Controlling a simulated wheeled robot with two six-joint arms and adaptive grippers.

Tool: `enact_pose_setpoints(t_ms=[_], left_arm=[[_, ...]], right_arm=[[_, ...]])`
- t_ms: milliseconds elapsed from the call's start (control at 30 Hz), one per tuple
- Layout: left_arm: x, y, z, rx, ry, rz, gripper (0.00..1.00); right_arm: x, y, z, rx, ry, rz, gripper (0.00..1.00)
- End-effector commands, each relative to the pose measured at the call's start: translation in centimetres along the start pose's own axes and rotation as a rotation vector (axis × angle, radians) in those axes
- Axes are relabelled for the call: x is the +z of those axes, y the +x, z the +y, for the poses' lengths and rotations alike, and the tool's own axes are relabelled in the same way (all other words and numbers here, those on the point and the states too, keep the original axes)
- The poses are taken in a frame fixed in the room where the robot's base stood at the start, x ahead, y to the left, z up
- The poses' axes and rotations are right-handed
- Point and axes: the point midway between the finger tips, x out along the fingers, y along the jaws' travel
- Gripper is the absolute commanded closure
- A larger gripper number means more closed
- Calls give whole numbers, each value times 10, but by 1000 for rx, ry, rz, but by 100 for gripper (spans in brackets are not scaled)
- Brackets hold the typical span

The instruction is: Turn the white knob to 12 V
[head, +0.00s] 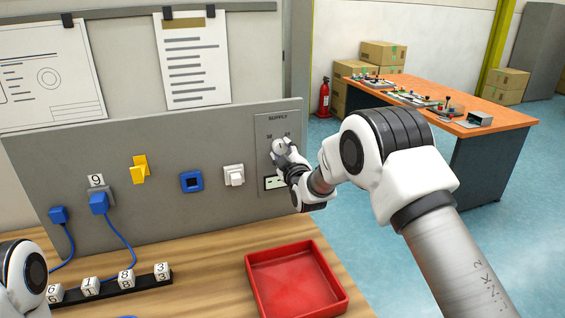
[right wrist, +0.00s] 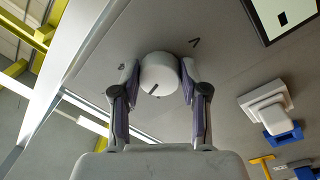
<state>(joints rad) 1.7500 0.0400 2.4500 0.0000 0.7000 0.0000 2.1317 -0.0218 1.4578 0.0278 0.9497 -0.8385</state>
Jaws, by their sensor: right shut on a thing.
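The white knob (right wrist: 159,73) is round, with a short dark mark on its face, and stands out from the grey panel in the right wrist view. My right gripper (head: 282,157) is at the SUPPLY plate (head: 264,128) in the head view and largely covers the knob there. In the right wrist view its two fingers stand on either side of the knob, shut on it. A small display (head: 275,183) sits below, partly hidden by the gripper, its reading too small to tell. My left gripper is out of view; only part of the left arm shows at bottom left.
On the panel, left of the supply plate, are a white switch (head: 234,175), a blue socket (head: 191,181) and a yellow lever (head: 139,170). A red tray (head: 295,281) and a black strip with numbered cubes (head: 112,285) are on the wooden table below.

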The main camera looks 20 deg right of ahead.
Motion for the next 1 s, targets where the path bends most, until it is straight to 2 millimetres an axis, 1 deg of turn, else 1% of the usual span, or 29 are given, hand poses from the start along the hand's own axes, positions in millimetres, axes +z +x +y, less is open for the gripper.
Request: enact_pose_setpoints(t_ms=[33,100,400,700,1000], left_arm=[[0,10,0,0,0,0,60],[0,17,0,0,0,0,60],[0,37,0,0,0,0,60],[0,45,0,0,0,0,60],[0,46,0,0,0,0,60]], right_arm=[[3,0,-3,1,-41,5,91],[3,0,-3,0,-105,8,91],[2,0,-1,-3,-333,22,91],[1,0,0,-4,-448,29,91],[1,0,1,-7,-470,30,91]])
